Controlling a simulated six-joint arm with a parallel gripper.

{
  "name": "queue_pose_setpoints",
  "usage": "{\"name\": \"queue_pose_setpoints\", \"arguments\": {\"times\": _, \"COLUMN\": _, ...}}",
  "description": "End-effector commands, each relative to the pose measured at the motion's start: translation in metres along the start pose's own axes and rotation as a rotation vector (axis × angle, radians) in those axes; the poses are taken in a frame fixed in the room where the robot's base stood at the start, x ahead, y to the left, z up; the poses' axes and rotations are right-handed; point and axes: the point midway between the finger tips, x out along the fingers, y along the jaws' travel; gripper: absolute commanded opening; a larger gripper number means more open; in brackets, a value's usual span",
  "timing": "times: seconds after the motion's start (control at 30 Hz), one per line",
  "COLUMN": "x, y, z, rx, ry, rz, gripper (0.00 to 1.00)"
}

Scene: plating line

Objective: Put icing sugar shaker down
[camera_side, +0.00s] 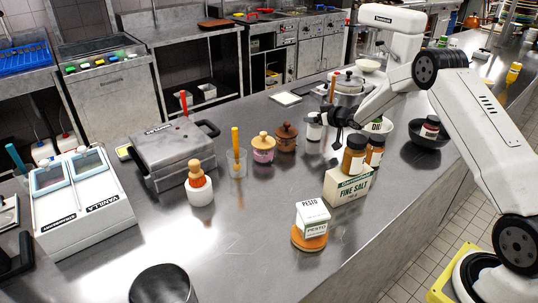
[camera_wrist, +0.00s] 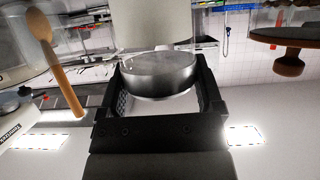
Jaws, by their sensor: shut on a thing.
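The icing sugar shaker (camera_side: 314,126) is a small pale container with a metallic part, near the middle of the steel counter in the side view. My gripper (camera_side: 336,122) comes in from the right and is shut on it. In the wrist view the shaker's rounded metal end (camera_wrist: 160,74) sits between the black jaws of my gripper (camera_wrist: 160,95). The shaker looks upright and close to the counter; I cannot tell whether its base touches it.
A brown lidded jar (camera_side: 287,138) and a pink lidded jar (camera_side: 263,148) stand left of the shaker.

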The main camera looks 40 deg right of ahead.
Motion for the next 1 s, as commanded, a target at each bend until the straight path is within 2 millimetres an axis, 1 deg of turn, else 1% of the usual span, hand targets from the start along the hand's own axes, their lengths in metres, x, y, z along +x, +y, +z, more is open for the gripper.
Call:
{"name": "queue_pose_setpoints", "arguments": {"times": 0.27, "x": 0.001, "y": 0.0, "z": 0.002, "rx": 0.0, "ry": 0.001, "rz": 0.0, "gripper": 0.15}}
{"name": "queue_pose_setpoints", "arguments": {"times": 0.3, "x": 0.001, "y": 0.0, "z": 0.002, "rx": 0.0, "ry": 0.0, "rz": 0.0, "gripper": 0.91}}
{"name": "queue_pose_setpoints", "arguments": {"times": 0.33, "x": 0.001, "y": 0.0, "z": 0.002, "rx": 0.0, "ry": 0.0, "rz": 0.0, "gripper": 1.0}}
{"name": "queue_pose_setpoints", "arguments": {"times": 0.77, "x": -0.001, "y": 0.0, "z": -0.001, "rx": 0.0, "ry": 0.0, "rz": 0.0, "gripper": 1.0}}
{"name": "queue_pose_setpoints", "arguments": {"times": 1.0, "x": -0.014, "y": 0.001, "z": -0.001, "rx": 0.001, "ry": 0.0, "rz": 0.0, "gripper": 1.0}}
